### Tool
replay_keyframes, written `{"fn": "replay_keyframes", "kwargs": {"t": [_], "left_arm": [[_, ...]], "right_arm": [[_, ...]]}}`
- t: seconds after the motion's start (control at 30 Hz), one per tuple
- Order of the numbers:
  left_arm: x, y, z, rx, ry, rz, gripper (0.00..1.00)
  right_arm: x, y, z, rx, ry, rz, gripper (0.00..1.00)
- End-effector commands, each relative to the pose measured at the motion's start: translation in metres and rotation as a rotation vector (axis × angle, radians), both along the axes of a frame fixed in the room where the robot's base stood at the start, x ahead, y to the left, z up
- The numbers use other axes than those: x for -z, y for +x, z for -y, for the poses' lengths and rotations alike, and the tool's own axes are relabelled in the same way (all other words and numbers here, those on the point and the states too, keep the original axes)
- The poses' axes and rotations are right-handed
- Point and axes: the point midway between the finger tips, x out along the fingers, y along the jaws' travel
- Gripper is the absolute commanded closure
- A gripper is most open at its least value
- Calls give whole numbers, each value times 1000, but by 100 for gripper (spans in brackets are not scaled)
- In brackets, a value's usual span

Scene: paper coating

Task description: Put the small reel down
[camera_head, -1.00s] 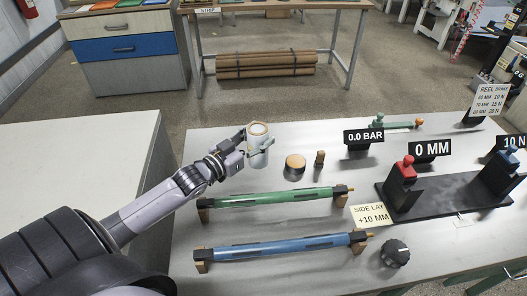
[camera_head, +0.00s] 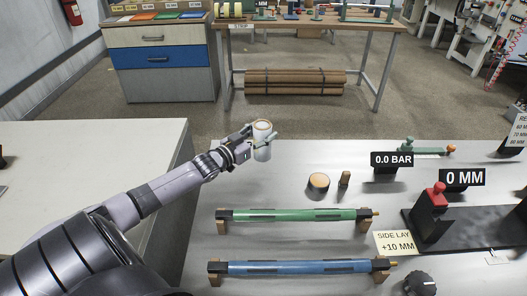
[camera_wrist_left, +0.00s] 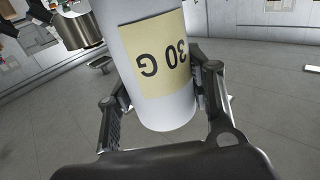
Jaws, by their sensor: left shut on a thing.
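The small reel (camera_head: 262,152) is a white roll with a brown core showing at its top end. In the head view it is upright in my left gripper (camera_head: 257,143), near the far left corner of the grey table (camera_head: 290,155). In the left wrist view the reel (camera_wrist_left: 155,105) fills the space between the fingers of the gripper (camera_wrist_left: 155,95). Its yellow label reads "30 G", upside down there. I cannot tell how far its lower end is from the tabletop. My right gripper is not in view.
A round wooden-topped piece (camera_head: 319,181) and a small wooden peg (camera_head: 345,178) stand right of the reel. Green (camera_head: 290,215) and blue (camera_head: 300,267) rollers lie on blocks in front. A "0.0 BAR" sign (camera_head: 391,160) stands further right. A workbench (camera_head: 300,25) stands behind, across the floor.

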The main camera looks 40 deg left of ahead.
Motion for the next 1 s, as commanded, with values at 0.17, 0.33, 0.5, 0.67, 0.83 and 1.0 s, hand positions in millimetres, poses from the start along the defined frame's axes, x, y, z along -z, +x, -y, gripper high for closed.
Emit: {"fn": "replay_keyframes", "kwargs": {"t": [0.17,0.33,0.5,0.67,0.83,1.0], "left_arm": [[28,1,-1,-1,-1,2,86],[44,0,0,-1,-1,0,86],[67,1,0,-1,0,2,86],[71,0,0,1,1,3,86],[72,0,0,1,1,2,86],[74,0,0,1,0,1,48]], "right_arm": [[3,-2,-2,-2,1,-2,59],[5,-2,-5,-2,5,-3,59],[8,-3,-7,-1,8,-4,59],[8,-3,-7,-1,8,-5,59],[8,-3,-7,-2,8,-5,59],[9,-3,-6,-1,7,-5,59]]}}
